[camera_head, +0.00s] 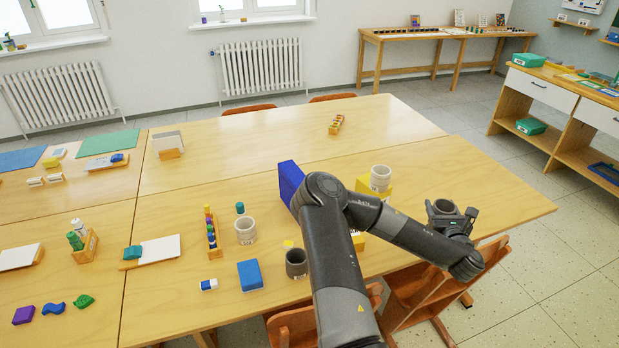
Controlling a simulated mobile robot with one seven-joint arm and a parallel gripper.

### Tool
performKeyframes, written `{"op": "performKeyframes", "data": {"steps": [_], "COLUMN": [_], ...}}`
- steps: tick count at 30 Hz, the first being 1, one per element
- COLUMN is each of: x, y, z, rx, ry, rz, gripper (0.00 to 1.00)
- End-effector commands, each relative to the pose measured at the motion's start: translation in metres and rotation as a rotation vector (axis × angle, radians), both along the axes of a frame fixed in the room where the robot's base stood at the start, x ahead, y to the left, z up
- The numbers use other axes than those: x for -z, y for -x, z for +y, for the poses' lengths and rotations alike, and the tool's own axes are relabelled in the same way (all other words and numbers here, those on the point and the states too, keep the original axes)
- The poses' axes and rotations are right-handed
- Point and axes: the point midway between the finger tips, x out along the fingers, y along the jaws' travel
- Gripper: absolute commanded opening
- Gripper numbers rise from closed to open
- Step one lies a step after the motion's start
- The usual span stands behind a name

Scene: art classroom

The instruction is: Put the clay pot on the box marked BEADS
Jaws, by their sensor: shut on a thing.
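My gripper (447,212) is at the right, near the right end of the front table. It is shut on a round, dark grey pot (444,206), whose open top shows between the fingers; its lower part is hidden. No lettering reading BEADS can be made out on any box. A yellow box (362,185) stands left of my gripper, with a light grey pot (381,174) on or just in front of it. Another yellow box (358,242) is partly hidden behind my arm. A tall blue box (289,182) stands left of the arm.
A dark pot (296,264), a light grey pot (246,231) and a small blue box (250,275) stand on the front table (180,290). Wooden chairs (412,295) are tucked below its edge. The table's right end (500,200) is clear. Green boxes (528,60) sit on the right shelf.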

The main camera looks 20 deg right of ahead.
Motion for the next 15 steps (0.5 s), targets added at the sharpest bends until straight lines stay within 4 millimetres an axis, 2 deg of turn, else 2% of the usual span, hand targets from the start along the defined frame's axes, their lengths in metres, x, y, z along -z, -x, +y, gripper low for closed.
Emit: {"op": "performKeyframes", "data": {"steps": [1, 6, 11, 15], "x": [-0.010, -0.041, -0.072, -0.100], "y": [-0.020, -0.085, -0.139, -0.179], "z": [0.013, 0.061, 0.115, 0.167], "rx": [-0.030, -0.119, -0.200, -0.267], "ry": [0.001, -0.002, -0.002, -0.001], "rz": [-0.006, -0.006, -0.006, -0.007], "gripper": [0.28, 0.28, 0.28, 0.28]}}
